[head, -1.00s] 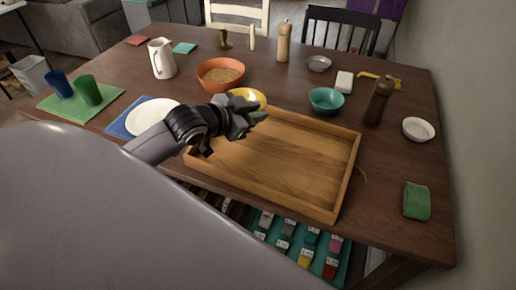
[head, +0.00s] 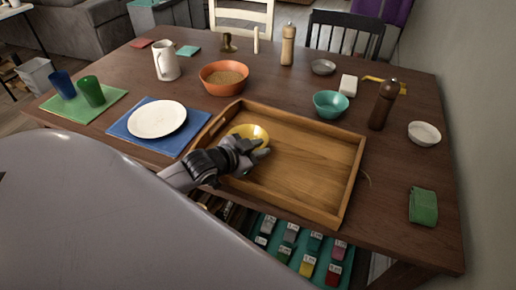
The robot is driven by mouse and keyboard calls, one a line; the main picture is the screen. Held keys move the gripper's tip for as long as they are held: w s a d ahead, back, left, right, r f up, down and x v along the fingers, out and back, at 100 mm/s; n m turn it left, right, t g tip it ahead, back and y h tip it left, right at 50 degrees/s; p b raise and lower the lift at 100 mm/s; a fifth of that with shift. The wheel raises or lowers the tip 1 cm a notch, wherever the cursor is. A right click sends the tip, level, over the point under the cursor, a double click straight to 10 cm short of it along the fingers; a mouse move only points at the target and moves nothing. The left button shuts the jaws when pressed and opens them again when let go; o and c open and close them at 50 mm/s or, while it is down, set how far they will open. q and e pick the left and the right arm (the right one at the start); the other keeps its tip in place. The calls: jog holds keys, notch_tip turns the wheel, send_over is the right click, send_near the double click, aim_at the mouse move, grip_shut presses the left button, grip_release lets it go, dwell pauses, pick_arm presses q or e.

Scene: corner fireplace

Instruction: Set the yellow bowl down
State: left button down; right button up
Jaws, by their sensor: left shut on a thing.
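The yellow bowl (head: 250,131) is in the head view, over the left part of the wooden tray (head: 307,167). My left gripper (head: 259,148) is shut on the bowl's near rim, and its fingers hide part of that side. The bowl looks upright and low over the tray floor; I cannot tell whether it touches it. The right gripper is not in view.
An orange bowl (head: 224,78) stands behind the tray, and a white plate (head: 157,119) on a blue mat (head: 121,130) lies to its left. A teal bowl (head: 330,104) and a pepper mill (head: 383,106) stand behind right. The tray's middle and right are clear.

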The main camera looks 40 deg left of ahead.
pick_arm(q)
jog(key=c, duration=1)
grip_release()
jog(key=p+v, duration=0.1)
jog(key=v, duration=1.1)
jog(key=s+d+f+n+g+y, duration=0.1)
jog(key=s+d+f+n+g, duration=0.15)
jog(key=s+d+g, duration=0.35)
jog(key=s+d+f+n+g+y, duration=0.1)
jog(key=s+d+f+g, duration=0.25)
jog(key=s, duration=0.55)
jog(key=w+d+f+t+h+p, duration=0.1)
jog(key=w+d+f+t+h, duration=0.1)
jog(key=w+f+t, duration=0.4)
notch_tip(320, 180, down, 2)
jog(key=shift+w+d+f+t+p, duration=0.25)
jog(key=shift+w+d+t+p, duration=0.15)
jog(key=shift+d, duration=0.35)
